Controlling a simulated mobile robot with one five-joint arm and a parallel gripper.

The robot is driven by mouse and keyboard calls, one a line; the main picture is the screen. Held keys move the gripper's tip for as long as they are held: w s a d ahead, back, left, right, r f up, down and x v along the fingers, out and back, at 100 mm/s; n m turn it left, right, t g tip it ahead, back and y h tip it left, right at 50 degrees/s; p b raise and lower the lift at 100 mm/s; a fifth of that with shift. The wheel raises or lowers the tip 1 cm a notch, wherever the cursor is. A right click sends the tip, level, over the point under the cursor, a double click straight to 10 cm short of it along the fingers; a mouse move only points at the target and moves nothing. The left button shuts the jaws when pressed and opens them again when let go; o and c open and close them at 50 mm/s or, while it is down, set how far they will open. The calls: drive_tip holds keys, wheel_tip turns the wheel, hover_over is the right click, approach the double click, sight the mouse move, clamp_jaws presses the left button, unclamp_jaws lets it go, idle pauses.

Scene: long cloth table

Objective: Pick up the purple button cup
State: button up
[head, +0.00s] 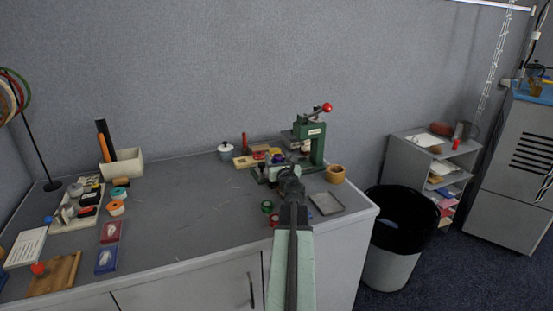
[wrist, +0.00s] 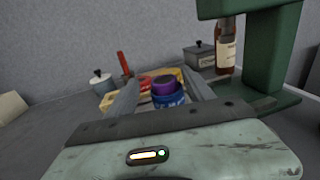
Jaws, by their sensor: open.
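The purple button cup (wrist: 163,84) shows in the wrist view, just above and behind a blue cup (wrist: 168,101); I cannot tell whether it is stacked on it. My gripper (wrist: 164,88) is open and empty, with one finger on each side of the two cups in the picture. The cups look a little beyond the fingers, and no contact is visible. In the head view my gripper (head: 277,172) is over the back right of the table, in front of the green press (head: 311,143). There the cups are small and partly hidden by my arm.
The green press with a red knob stands close on the right. A yellow-brown board (head: 243,161) and a white lidded pot (head: 225,151) are to the left. A wooden cup (head: 335,174) and grey tray (head: 326,204) are to the right. The table's middle (head: 190,205) is clear.

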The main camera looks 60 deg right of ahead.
drive_tip(key=shift+s+d, duration=0.15)
drive_tip(key=shift+s, duration=0.05)
clamp_jaws()
wheel_tip(320, 180, up, 23)
drive_tip(key=p, duration=2.3)
wheel_tip(320, 180, down, 13)
drive_tip(key=b, duration=1.3)
